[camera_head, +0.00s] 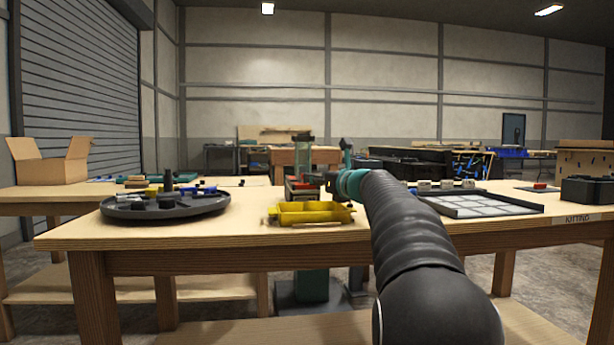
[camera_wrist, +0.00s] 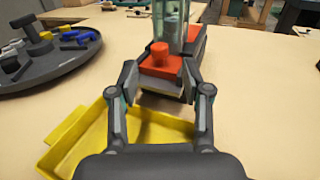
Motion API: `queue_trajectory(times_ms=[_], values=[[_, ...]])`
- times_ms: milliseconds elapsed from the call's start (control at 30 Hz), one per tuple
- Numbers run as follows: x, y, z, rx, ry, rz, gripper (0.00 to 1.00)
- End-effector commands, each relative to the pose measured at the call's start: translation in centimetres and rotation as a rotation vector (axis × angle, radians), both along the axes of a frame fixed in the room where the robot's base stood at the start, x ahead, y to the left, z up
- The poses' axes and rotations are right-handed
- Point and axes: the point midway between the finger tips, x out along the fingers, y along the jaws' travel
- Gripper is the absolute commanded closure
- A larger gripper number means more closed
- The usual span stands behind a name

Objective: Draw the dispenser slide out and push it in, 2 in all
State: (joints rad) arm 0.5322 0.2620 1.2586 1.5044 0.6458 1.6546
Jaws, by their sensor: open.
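The dispenser (camera_wrist: 172,22) has a clear upright tube over a red and grey body, and it also shows in the head view (camera_head: 304,150). Its red slide (camera_wrist: 160,67) with a round red knob (camera_wrist: 160,52) faces me at the front, below the tube. My gripper (camera_wrist: 160,88) is open, its fingers apart to the left and right of the slide's front end. I cannot tell whether either finger touches it. In the head view my gripper (camera_head: 328,178) is small and partly hidden by my arm.
A yellow tray (camera_wrist: 62,138) lies under and in front of my gripper. A dark round tray (camera_head: 165,208) with loose parts stands to the left. A grey gridded tray (camera_head: 480,205) lies to the right. Bare tabletop (camera_head: 240,232) shows between the round tray and the yellow tray.

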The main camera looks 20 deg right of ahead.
Motion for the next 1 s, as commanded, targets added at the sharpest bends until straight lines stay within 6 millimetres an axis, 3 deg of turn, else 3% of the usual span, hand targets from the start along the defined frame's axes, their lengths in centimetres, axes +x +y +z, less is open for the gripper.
queue_trajectory(times_ms=[100, 333, 767, 800, 1000], values=[[2.2, 0.3, 0.1, 0.001, 0.0, 0.002, 0.51], [5.0, 0.6, 0.1, 0.0, 0.0, 0.001, 0.51], [5.9, 0.7, 0.0, -0.001, 0.0, 0.001, 0.51], [5.9, 0.7, 0.0, -0.001, 0.0, 0.001, 0.54], [5.9, 0.7, 0.0, -0.001, 0.0, 0.001, 1.0]])
